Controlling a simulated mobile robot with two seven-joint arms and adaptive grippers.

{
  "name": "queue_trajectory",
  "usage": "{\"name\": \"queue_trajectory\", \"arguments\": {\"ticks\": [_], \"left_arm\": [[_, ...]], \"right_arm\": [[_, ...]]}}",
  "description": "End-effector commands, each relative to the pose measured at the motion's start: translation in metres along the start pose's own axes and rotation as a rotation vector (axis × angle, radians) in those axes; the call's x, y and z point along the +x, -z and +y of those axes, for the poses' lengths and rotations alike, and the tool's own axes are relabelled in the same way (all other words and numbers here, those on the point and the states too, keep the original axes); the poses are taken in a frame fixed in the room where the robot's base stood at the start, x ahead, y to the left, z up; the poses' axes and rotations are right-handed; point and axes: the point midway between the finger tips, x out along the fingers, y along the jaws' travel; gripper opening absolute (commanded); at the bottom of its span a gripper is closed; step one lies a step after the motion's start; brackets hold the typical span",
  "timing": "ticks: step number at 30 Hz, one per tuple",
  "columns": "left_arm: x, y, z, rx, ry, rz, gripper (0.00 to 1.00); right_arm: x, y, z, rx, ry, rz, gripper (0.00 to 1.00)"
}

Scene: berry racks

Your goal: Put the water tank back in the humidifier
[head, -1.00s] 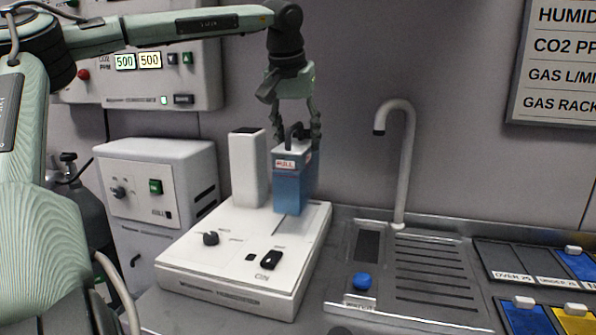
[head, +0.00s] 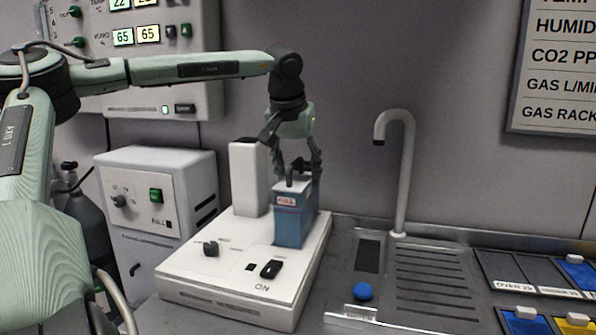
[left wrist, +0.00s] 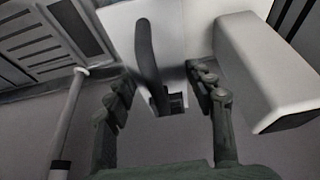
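The blue water tank (head: 290,222) stands upright on the white humidifier base (head: 228,290), beside the tall white block. Its front carries a red and white label and its top has a black handle (head: 297,170). My left gripper (head: 298,172) is directly above the tank, pointing down. In the left wrist view, my left gripper (left wrist: 160,72) has its fingers spread on both sides of the black handle (left wrist: 150,60), with a gap on each side. The tank's underside is hidden, so I cannot tell whether it is fully seated. My right gripper is not in view.
The tall white block (head: 248,180) stands close to the left of the tank. A sink with a curved faucet (head: 405,170) and a blue button (head: 362,291) are to the right. A white cabinet (head: 160,190) stands at the left. Colored trays lie at far right.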

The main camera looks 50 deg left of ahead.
Motion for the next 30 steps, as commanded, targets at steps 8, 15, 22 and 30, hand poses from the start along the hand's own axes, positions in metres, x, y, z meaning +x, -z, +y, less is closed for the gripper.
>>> {"name": "queue_trajectory", "arguments": {"ticks": [8,15,22,30], "left_arm": [[0.0,0.0,0.0,0.0,0.0,0.0,0.72],[-0.007,0.001,0.0,0.0,0.0,0.001,0.72],[-0.05,0.002,0.0,0.0,0.0,0.005,0.72],[-0.103,0.002,0.0,-0.001,0.001,0.003,0.72]], "right_arm": [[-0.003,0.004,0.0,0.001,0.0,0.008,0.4],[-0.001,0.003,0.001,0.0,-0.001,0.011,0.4],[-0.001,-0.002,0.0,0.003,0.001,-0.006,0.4],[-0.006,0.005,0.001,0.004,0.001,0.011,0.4]]}}
